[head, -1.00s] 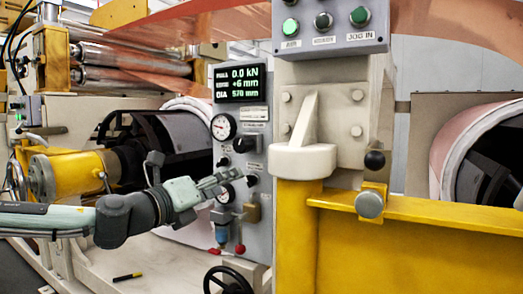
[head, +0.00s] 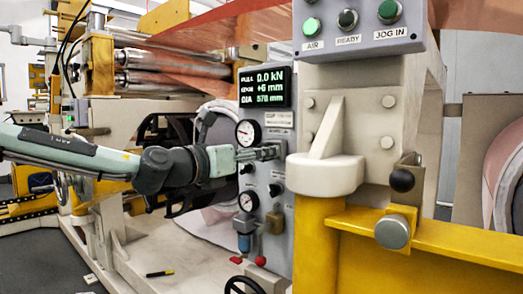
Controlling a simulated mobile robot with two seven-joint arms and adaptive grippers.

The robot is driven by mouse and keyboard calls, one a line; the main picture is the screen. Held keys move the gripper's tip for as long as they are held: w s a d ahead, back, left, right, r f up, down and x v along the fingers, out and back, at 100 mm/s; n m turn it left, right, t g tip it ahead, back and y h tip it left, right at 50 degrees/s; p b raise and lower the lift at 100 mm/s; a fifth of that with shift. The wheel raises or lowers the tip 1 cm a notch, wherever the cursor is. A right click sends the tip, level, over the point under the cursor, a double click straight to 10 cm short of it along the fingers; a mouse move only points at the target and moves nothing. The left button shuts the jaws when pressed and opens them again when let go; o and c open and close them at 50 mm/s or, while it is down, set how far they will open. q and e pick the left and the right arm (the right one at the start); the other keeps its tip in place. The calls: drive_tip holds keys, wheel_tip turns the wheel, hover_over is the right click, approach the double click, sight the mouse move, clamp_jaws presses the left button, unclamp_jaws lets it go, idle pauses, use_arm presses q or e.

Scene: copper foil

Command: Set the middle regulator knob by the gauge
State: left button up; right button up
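The grey control panel (head: 281,120) carries an upper round gauge (head: 248,132) and a lower round gauge (head: 248,201). Two small black knobs show below my gripper, one on the left (head: 246,168) and one on the right (head: 275,190). The larger black knob seen earlier beside the upper gauge is now hidden behind my gripper. I cannot tell which knob is the middle regulator. My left gripper (head: 274,151) is in front of the panel, just right of and below the upper gauge. Finger opening and contact are unclear. My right gripper is out of view.
A display (head: 264,87) reads 0.0 kN, +6 mm and 578 mm. A yellow post (head: 318,240) and cream bracket (head: 327,172) stand close on the right. A marker (head: 160,273) lies on the base.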

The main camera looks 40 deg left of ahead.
use_arm(q)
drive_tip(key=shift+w, duration=0.8)
drive_tip(key=shift+d, duration=0.1)
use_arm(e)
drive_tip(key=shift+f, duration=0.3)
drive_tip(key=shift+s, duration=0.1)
use_arm(q)
drive_tip(key=shift+c, duration=0.5)
drive_tip(key=c, duration=1)
drive_tip(key=shift+n, duration=1)
drive_tip(key=shift+c, duration=0.2)
drive_tip(key=n+p, duration=0.1)
drive_tip(key=n, duration=0.1)
drive_tip(key=shift+r+n, duration=0.15)
drive_tip(key=shift+n, duration=0.65)
drive_tip(key=o, duration=1.1)
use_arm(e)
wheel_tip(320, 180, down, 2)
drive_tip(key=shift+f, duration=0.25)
